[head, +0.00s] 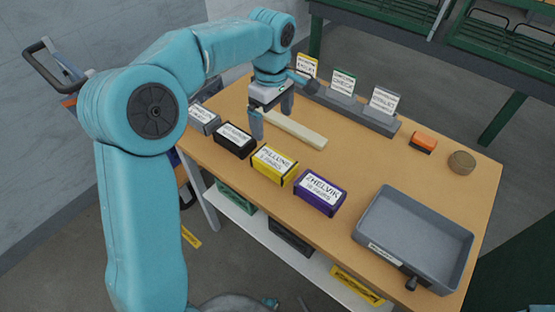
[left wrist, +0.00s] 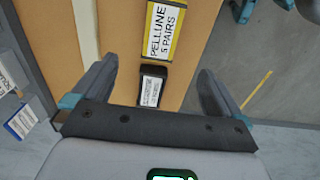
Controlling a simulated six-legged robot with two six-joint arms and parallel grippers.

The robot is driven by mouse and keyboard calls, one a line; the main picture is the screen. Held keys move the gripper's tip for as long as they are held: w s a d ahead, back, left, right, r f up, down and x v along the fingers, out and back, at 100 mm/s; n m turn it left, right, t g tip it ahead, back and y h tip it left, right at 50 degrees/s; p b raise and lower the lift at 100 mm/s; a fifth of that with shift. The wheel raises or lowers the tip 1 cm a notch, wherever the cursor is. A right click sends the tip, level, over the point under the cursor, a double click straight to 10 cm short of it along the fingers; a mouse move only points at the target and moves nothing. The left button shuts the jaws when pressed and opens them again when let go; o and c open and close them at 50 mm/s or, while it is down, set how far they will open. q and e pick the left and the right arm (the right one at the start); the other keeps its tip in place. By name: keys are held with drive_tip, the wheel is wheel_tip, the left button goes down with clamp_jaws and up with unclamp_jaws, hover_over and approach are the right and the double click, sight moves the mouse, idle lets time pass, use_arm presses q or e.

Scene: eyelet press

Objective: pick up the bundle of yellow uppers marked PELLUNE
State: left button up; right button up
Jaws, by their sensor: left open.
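My left gripper (head: 271,114) is open and empty, above the table behind the black bundle and up-left of the yellow one. In the left wrist view the black bundle (left wrist: 152,87) shows between the spread fingers (left wrist: 160,78), farther down than them. My right gripper is out of view.
A pale bar (head: 292,129) lies behind the bundles. A grey bundle (head: 203,119) is at the left end. Card holders (head: 342,97) stand along the back. An orange-black block (head: 423,142), a round brown piece (head: 461,162) and a grey tray (head: 370,215) are on the right.

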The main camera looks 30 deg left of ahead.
use_arm(q)
drive_tip(key=b, duration=0.1)
hover_over(273, 159)
wheel_tip(273, 159, down, 9)
drive_tip(key=shift+s+f, duration=0.1)
drive_tip(key=shift+f, duration=0.05)
drive_tip(key=shift+a+f, duration=0.1)
drive_tip(key=shift+f, duration=0.5)
drive_tip(key=f, duration=0.5)
drive_tip(key=shift+d+f+b, duration=0.1)
drive_tip(key=shift+d+b, duration=0.1)
drive_tip(key=shift+b, duration=0.1)
drive_tip(key=c, duration=1.2)
